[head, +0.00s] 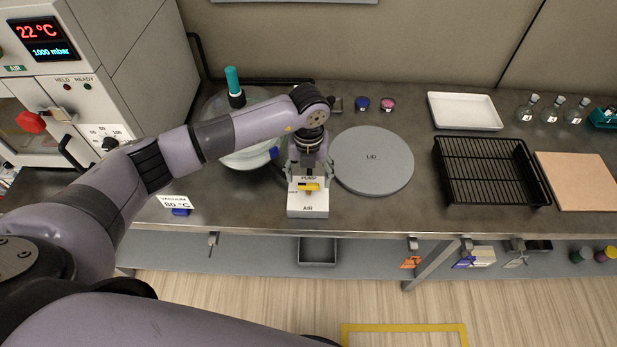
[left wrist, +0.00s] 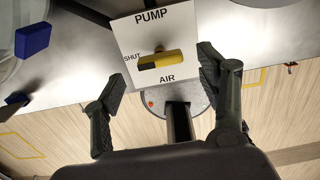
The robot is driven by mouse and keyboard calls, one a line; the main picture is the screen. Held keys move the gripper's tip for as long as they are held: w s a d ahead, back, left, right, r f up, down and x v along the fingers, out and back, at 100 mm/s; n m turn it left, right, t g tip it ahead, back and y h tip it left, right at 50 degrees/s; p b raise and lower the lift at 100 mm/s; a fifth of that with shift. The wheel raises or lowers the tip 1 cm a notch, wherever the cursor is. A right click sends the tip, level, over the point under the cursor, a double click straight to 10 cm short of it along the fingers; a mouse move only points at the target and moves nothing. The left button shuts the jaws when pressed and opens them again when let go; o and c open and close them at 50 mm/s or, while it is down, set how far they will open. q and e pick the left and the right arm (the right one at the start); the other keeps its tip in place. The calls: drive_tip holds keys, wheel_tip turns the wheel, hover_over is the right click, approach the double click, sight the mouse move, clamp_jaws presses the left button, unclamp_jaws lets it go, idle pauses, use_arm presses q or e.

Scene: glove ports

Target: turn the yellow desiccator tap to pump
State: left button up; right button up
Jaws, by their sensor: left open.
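The yellow tap handle (head: 309,187) sits on a pale block (head: 307,208) labelled PUMP at the far side and AIR at the near side. In the left wrist view the yellow handle (left wrist: 165,59) lies crosswise, with its black end at the SHUT label on the left. PUMP is above it and AIR below. My left gripper (head: 308,170) is over the block. In the left wrist view my left gripper (left wrist: 163,74) is open, with one finger on each side of the handle and nothing held; contact cannot be told. My right gripper is out of view.
A round grey lid (head: 372,160) lies right of the block. A glass vessel with a teal-topped stem (head: 233,85) stands to the left behind my arm. A VACUUM 80 °C card (head: 177,202) is left. A black rack (head: 490,170) and white tray (head: 464,111) are right.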

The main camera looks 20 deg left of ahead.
sight(309, 184)
use_arm(q)
drive_tip(key=shift+f, duration=1.7)
drive_tip(key=shift+c, duration=0.6)
drive_tip(key=c, duration=1)
